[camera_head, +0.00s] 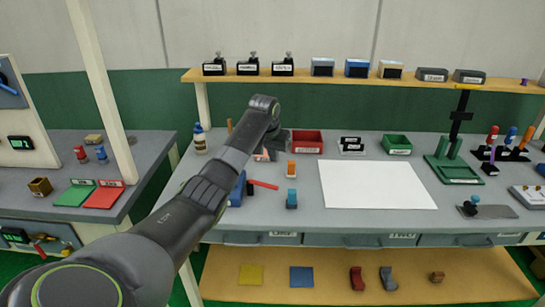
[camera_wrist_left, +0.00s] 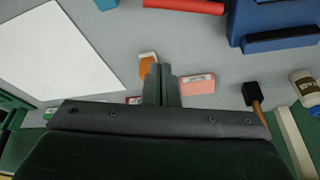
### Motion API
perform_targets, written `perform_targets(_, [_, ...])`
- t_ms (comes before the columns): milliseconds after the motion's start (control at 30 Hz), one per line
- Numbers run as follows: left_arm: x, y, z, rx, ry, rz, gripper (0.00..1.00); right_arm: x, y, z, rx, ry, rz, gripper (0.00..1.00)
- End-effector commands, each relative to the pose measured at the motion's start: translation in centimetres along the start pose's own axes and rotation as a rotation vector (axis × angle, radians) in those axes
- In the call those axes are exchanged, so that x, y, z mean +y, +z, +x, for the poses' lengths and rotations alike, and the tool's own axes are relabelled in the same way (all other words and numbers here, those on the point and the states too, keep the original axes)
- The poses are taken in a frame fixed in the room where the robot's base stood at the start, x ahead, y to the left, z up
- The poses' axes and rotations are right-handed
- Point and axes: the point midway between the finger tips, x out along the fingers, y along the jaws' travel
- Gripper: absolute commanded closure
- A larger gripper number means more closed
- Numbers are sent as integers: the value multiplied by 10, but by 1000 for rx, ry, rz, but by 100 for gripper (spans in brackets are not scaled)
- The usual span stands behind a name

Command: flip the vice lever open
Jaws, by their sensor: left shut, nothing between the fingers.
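The blue vice (camera_head: 237,189) stands on the workbench, partly hidden behind my left arm in the head view. Its red lever (camera_head: 263,185) reaches out to the right, low over the bench. In the left wrist view the blue vice (camera_wrist_left: 275,25) is at the upper right and the red lever (camera_wrist_left: 185,6) is cut by the top edge. My left gripper (camera_wrist_left: 162,72) is shut and empty, apart from the lever. In the head view my left gripper (camera_head: 272,147) is beyond the vice, partly hidden by its own arm. My right gripper is not in view.
An orange block (camera_head: 291,168) and a blue-topped block (camera_head: 291,198) stand right of the lever. A white sheet (camera_head: 375,185) covers mid-bench. A red bin (camera_head: 307,142) and a white bottle (camera_head: 199,138) stand at the back. A shelf (camera_head: 350,79) runs above.

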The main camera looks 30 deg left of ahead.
Motion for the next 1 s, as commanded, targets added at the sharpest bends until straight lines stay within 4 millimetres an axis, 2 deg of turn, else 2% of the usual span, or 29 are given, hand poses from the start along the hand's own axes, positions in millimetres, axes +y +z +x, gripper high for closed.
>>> perform_targets(300, [1, 0, 49, -3, 1, -1, 100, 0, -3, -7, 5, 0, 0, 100])
perform_targets(533, [1, 0, 75, -2, 2, 0, 100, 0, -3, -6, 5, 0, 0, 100])
perform_targets(700, [0, 13, 69, 1, 0, 3, 100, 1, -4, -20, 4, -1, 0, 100])
perform_targets(1000, [0, 34, 66, 0, 0, 1, 100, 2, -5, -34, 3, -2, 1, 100])
